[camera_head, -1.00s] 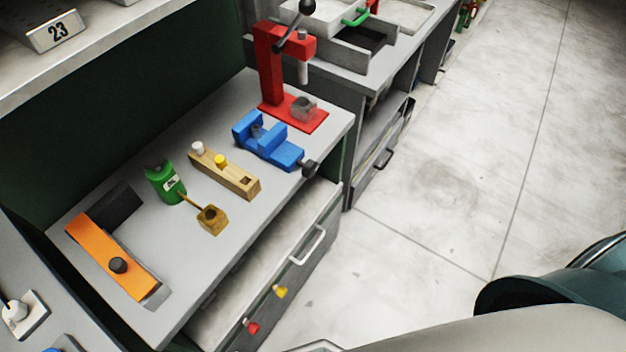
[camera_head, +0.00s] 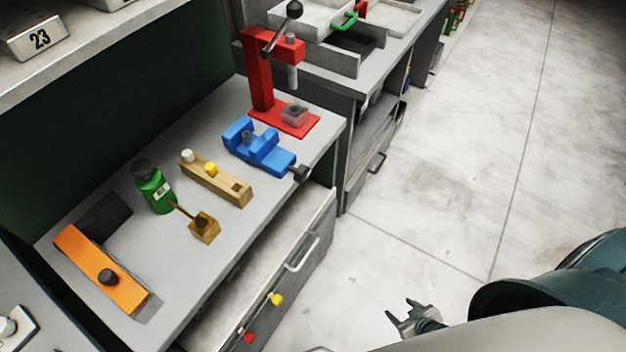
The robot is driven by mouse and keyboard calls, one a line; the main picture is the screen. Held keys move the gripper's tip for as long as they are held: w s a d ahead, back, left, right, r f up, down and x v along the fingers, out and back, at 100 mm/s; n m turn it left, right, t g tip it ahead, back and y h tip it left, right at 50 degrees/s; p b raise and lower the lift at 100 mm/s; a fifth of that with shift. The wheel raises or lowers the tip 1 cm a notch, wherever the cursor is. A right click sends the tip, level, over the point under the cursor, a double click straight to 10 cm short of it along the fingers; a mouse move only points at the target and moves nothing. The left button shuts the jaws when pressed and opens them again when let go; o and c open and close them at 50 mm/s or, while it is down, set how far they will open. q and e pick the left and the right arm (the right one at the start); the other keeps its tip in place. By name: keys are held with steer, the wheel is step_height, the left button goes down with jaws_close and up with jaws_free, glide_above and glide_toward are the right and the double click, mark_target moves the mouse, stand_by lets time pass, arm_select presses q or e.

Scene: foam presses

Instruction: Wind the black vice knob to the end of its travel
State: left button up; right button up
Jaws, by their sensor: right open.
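The blue vice (camera_head: 258,148) sits on the grey workbench top, near its front right edge. Its black knob (camera_head: 299,173) is at the vice's lower right end, at the bench's front edge. My right gripper (camera_head: 400,316) is at the bottom of the view, over the floor. Its two grey fingers are apart with nothing between them. It is well away from the knob, below and to the right of it. My left gripper is out of the picture.
A red press (camera_head: 262,80) with a black-knobbed lever stands behind the vice. A wooden block (camera_head: 222,187), a green bottle (camera_head: 154,190) and an orange tool (camera_head: 90,262) are on the bench (camera_head: 262,220). An open drawer (camera_head: 313,238) juts out below. The floor at right is clear.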

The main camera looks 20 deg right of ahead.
steer(key=w+d+r+n+t+y+b, duration=0.1)
steer(key=w+r+t+y, duration=0.15)
steer(key=w+r, duration=0.6)
steer(key=w+r+t+y, duration=0.1)
steer(key=w+r+t, duration=0.3)
steer(key=r, duration=0.8)
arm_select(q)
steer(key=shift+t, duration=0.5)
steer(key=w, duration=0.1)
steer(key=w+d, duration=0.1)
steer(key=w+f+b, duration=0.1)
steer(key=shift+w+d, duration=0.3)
arm_select(e)
steer(key=w+a+r+n+y, duration=0.1)
steer(key=a+r+y, duration=0.2)
steer(key=r, duration=0.9)
steer(key=w+a+r+n+y, duration=0.1)
steer(key=a+r+n+y, duration=0.1)
steer(key=a+r+y, duration=0.2)
steer(key=a+r, duration=0.3)
steer(key=r, duration=0.5)
steer(key=shift+a+r, duration=0.25)
steer(key=shift+a, duration=0.1)
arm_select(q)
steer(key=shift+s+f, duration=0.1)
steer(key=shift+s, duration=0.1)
arm_select(e)
steer(key=shift+w+t+y, duration=0.1)
steer(key=shift+t+y, duration=0.15)
